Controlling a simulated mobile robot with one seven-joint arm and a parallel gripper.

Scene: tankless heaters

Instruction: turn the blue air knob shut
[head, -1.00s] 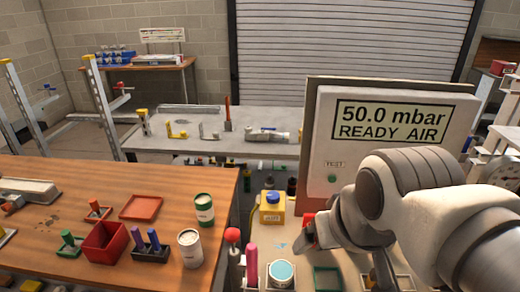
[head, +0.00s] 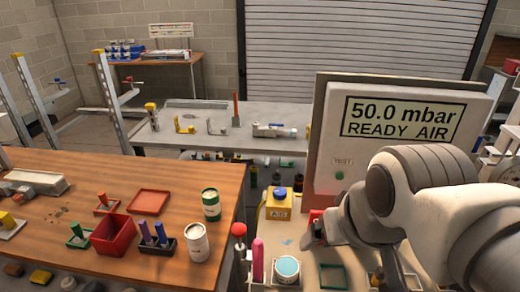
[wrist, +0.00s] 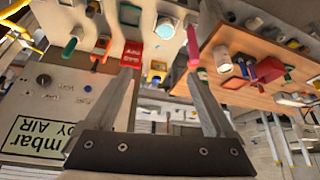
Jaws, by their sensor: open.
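The blue air knob (head: 279,192) sits on top of a yellow box (head: 278,210) labelled AIR, on the pale bench left of the display panel. My gripper (head: 314,232) is in front and to the right of the box, apart from the knob. In the wrist view my gripper (wrist: 160,72) is open, with nothing clearly held between its fingers. The yellow box (wrist: 157,68) shows beyond the gap between the fingers. The knob's exact angle is too small to tell.
The display panel (head: 402,125) reads 50.0 mbar READY AIR and stands behind my arm. A red-topped post (head: 239,230), a pink handle (head: 258,260) and a teal-topped can (head: 287,268) stand in front of the box. A wooden table (head: 120,185) lies left.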

